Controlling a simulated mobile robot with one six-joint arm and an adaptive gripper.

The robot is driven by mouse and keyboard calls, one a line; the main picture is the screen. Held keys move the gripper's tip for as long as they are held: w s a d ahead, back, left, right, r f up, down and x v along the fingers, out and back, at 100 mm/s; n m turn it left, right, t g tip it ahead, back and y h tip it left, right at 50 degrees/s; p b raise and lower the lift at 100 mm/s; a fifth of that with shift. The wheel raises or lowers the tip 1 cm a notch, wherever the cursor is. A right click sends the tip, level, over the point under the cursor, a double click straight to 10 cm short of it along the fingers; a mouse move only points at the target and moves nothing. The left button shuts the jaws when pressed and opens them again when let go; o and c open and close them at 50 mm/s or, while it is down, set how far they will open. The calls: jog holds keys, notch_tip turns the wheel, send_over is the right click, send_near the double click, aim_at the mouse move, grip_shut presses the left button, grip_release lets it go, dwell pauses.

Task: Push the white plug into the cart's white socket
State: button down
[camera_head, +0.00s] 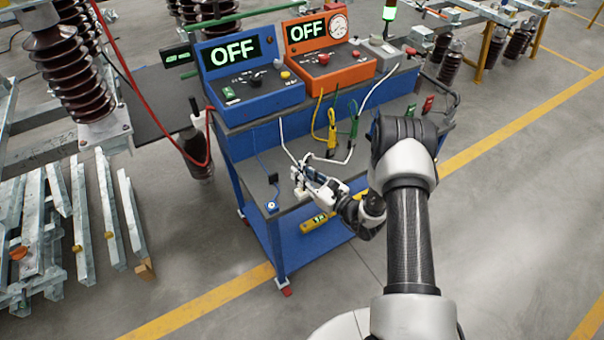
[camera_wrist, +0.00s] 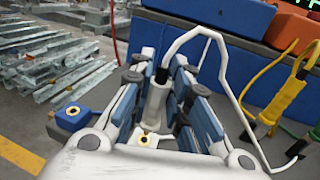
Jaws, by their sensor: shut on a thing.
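My gripper (camera_head: 310,180) is over the front part of the cart's top. In the wrist view, my gripper (camera_wrist: 160,90) is shut on the white plug (camera_wrist: 156,97), which stands roughly upright between the blue-padded fingers. Its white cable rises from it and loops over to the right. In the head view the fingers mostly hide the plug.
A blue socket (camera_wrist: 72,111) sits left of my gripper on the cart top. A yellow plug (camera_wrist: 284,95) and a green plug (camera_head: 353,128) with cables are to the right. The blue box (camera_head: 245,80) and orange box (camera_head: 328,60), both reading OFF, stand behind.

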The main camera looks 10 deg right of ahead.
jog(key=shift+f+b, duration=1.45)
jog(key=shift+f, duration=0.05)
jog(key=c, duration=1.4)
grip_release()
jog(key=shift+c, duration=0.2)
jog(key=v, duration=1.2)
